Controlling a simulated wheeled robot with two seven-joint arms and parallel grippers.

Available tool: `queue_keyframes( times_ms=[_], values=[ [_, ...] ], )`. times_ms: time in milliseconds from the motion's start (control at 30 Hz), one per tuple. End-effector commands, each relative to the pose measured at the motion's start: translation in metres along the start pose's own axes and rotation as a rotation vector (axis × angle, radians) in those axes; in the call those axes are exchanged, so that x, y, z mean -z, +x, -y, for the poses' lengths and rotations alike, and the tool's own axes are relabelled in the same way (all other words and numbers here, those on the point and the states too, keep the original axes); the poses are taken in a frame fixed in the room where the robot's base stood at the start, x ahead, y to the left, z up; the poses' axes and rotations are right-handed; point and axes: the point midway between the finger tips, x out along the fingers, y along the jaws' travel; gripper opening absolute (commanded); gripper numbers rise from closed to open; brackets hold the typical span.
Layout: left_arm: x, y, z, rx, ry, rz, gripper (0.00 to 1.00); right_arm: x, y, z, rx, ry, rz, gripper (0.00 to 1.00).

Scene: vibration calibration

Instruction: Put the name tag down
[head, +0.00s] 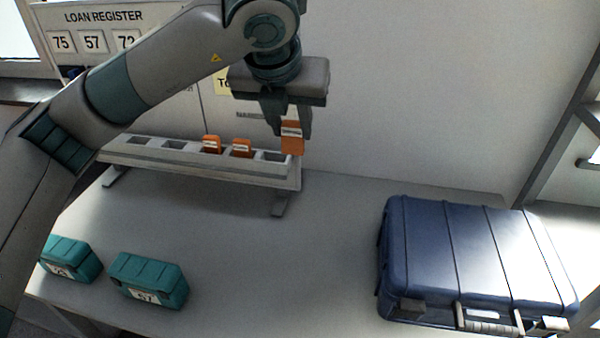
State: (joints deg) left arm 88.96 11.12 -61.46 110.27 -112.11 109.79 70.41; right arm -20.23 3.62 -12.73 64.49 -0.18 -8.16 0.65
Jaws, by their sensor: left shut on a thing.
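My left gripper (287,122) points down above the right end of the tag rack and is shut on an orange name tag (292,140). The tag hangs upright from the fingers, with a pale label across it too small to read. The grey rack (200,170) has a row of slots at the back of the table. Two other orange tags stand in its middle slots, one on the left (211,144) and one on the right (242,148). The rightmost slot (274,156) looks empty, just left of and below the held tag. My right gripper is out of view.
A large blue case (470,250) lies at the right of the table (290,270). Two teal boxes, numbered tags on their fronts, sit at the front left: one (70,257) and another (150,278). A loan register board (105,17) is behind. The table's middle is clear.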

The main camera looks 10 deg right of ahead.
Motion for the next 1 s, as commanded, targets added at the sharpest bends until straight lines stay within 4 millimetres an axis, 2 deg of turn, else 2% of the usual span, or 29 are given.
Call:
queue_keyframes(
  times_ms=[567,800,1000],
  values=[
    [0.0,0.001,-0.002,-0.001,0.0,0.0,0.09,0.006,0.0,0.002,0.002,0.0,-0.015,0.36],
    [-0.01,0.022,-0.019,-0.003,-0.004,-0.003,0.09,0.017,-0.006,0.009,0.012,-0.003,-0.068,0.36],
    [-0.024,0.054,-0.04,-0.003,-0.003,-0.004,0.09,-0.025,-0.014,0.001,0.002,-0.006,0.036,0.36]
  ],
)
